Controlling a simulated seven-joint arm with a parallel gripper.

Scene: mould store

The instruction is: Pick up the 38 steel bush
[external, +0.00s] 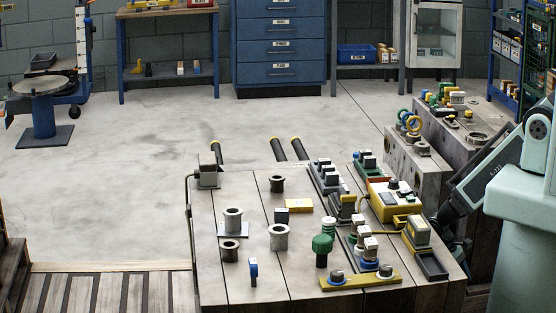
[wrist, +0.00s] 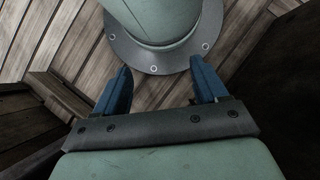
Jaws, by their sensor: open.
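A darker bush (external: 230,250) is in front and another dark bush (external: 277,185) is farther back. I cannot read sizes, so I cannot tell which is the 38. My gripper (wrist: 161,66) is open and empty in the wrist view, pointing at my own round base flange on planks. No bush shows there.
A green knob (external: 322,244), a blue clamp (external: 253,271), a yellow block (external: 299,205) and a yellow bar (external: 360,281) with blue-based parts share the bench. A yellow box (external: 392,200) and blocks crowd its right side. A second block (external: 430,155) stands behind.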

